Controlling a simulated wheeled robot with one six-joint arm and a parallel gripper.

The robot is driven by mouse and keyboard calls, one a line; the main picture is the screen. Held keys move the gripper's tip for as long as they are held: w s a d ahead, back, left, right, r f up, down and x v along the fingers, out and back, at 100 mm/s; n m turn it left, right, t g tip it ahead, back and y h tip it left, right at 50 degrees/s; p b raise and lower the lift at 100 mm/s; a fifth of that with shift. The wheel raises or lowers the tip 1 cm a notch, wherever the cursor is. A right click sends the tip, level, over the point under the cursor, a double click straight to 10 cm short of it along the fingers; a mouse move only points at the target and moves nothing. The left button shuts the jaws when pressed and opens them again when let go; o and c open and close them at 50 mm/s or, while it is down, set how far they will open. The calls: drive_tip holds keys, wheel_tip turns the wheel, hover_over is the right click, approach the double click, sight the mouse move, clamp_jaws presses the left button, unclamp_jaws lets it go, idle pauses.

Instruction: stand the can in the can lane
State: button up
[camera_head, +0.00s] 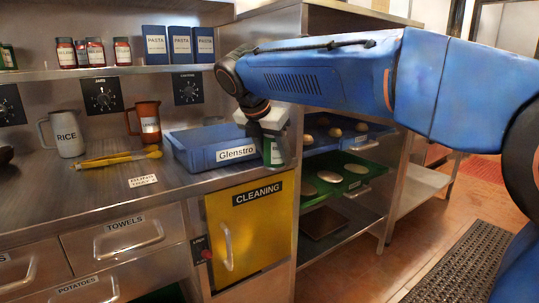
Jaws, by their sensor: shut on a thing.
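My gripper (277,157) points down at the right end of the counter, just right of the blue bin. It is shut on a can (271,152), of which a green and pale patch shows between the fingers. The fingers and wrist hide the rest of the can. It cannot be told whether the can touches anything below. I cannot make out a lane labelled for cans in this view. A green item (8,57) stands at the far left of the upper shelf, cut off by the picture edge.
A blue bin marked Glenstro (213,161) stands left of my gripper. Yellow tongs (118,159), a RICE pitcher (63,134) and a brown jug (147,123) are on the counter. Red jars (95,53) and PASTA boxes (180,45) line the shelf. A tray rack (338,200) stands right.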

drive_tip(key=w+d+f+m+g+y, duration=0.1)
drive_tip(key=w+d+f+m+g, duration=0.2)
drive_tip(key=d+f+m, duration=0.6)
drive_tip(key=w+d+f+m+g+y, duration=0.1)
drive_tip(key=d+f+m, duration=0.8)
drive_tip(key=f, duration=2.6)
drive_tip(key=w+d+f+m+g+y, duration=0.1)
drive_tip(key=w+d+f+m+g, duration=0.5)
drive_tip(key=f, duration=1.7)
drive_tip(key=shift+d+m+g, duration=0.5)
drive_tip(key=shift+d+m, duration=1.3)
drive_tip(key=shift+m, duration=0.8)
